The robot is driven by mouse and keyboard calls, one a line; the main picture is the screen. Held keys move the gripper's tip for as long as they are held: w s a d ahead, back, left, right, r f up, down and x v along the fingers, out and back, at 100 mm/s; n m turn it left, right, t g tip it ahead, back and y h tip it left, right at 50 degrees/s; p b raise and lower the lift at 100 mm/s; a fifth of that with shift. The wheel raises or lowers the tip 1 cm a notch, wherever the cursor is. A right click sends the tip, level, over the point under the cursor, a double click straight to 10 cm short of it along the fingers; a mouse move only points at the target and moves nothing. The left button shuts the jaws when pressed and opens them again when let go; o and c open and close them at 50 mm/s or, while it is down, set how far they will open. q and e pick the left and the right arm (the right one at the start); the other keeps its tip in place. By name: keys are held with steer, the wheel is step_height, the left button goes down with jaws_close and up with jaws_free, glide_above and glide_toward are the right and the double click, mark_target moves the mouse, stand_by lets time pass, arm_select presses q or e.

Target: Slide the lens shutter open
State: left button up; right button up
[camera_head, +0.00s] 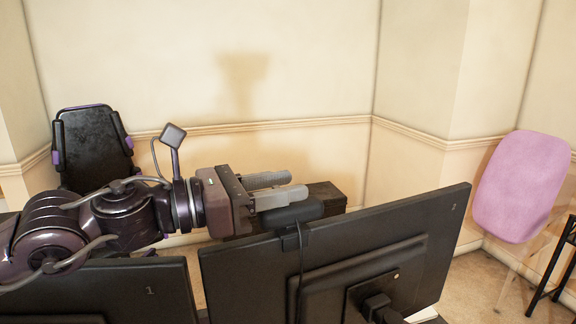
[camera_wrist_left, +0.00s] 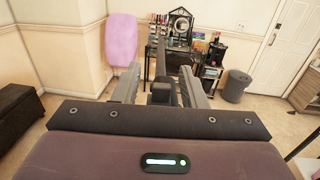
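A black webcam (camera_head: 293,213) sits on the top edge of the right-hand monitor (camera_head: 335,262), which is marked 2. I see it from behind in the head view, so its lens and shutter are hidden. My left gripper (camera_head: 296,184) reaches in from the left, its grey fingers beside and just above the webcam. In the left wrist view the two fingers stand apart, and the dark end of the webcam (camera_wrist_left: 161,94) shows between them. I cannot tell whether a finger touches it. The left gripper is open. My right gripper is in neither view.
Another monitor (camera_head: 120,290), marked 1, stands at the lower left below my left arm. A cable (camera_head: 301,262) hangs behind the right-hand monitor. A black chair (camera_head: 92,148), a dark wooden chest (camera_head: 328,192) and a pink chair back (camera_head: 520,187) stand farther off.

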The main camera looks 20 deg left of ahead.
arm_select(q)
steer(key=shift+w+d+p, duration=0.35)
steer(key=shift+w+d, duration=0.05)
steer(key=shift+d, duration=0.2)
steer(key=shift+c, duration=0.2)
jaws_close()
